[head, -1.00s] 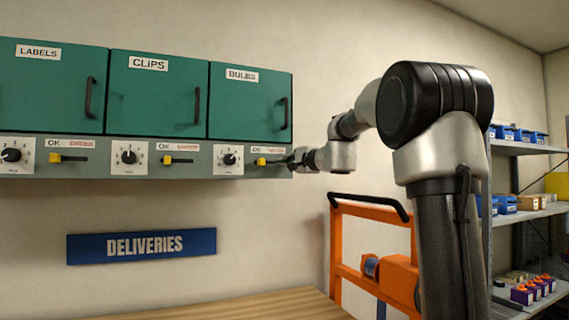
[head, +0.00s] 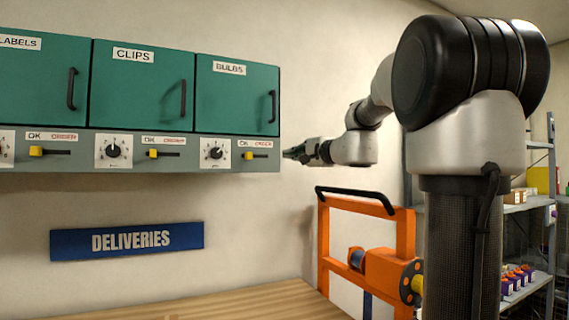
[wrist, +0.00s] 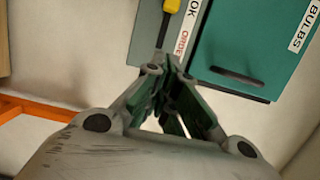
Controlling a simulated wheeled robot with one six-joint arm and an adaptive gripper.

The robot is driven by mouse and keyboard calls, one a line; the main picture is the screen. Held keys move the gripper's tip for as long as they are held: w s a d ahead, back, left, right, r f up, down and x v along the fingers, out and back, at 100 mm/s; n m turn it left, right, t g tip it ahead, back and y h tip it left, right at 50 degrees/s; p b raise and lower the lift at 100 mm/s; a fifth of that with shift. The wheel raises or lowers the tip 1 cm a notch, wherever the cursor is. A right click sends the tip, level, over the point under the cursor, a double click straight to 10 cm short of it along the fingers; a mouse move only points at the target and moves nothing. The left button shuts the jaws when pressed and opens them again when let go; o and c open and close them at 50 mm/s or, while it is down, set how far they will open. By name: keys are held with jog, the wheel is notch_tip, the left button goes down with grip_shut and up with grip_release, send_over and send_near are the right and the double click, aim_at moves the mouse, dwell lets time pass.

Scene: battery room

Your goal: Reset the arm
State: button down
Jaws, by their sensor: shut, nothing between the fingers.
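My gripper (head: 290,153) is just right of the wall cabinet's lower right corner in the head view, apart from the panel there. In the wrist view my gripper (wrist: 165,62) has its fingers together at the tips, with nothing between them. The BULBS door (head: 236,95) of the green cabinet is shut. Below it, the grey panel (head: 200,170) carries a dial (head: 215,153) and a yellow slider (head: 250,155). The yellow slider also shows in the wrist view (wrist: 178,10), beyond the fingertips.
The CLIPS door (head: 140,90) is shut. An orange cart (head: 323,240) stands below my arm. A wooden tabletop (head: 220,305) runs along the bottom. Grey shelving (head: 530,285) with small boxes stands at the right. The wall around the blue DELIVERIES sign (head: 127,240) is clear.

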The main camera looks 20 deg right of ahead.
jog(key=s+a+f+n+g, duration=0.1)
jog(key=s+f+n+g, duration=0.25)
jog(key=s+f, duration=0.45)
jog(key=s+a+f+n+g, duration=0.15)
jog(key=s+f+g, duration=0.25)
jog(key=f, duration=0.7)
jog(key=s+f+n+g+h, duration=0.2)
jog(key=s+f+n, duration=0.3)
jog(key=s, duration=0.6)
jog(key=s+f+n+g+h, duration=0.2)
jog(key=s+f+n, duration=0.3)
jog(key=s, duration=0.6)
jog(key=shift+s+a+f+g, duration=0.2)
jog(key=shift+s+f+g, duration=0.2)
jog(key=shift+f+g, duration=0.5)
jog(key=shift+f, duration=0.15)
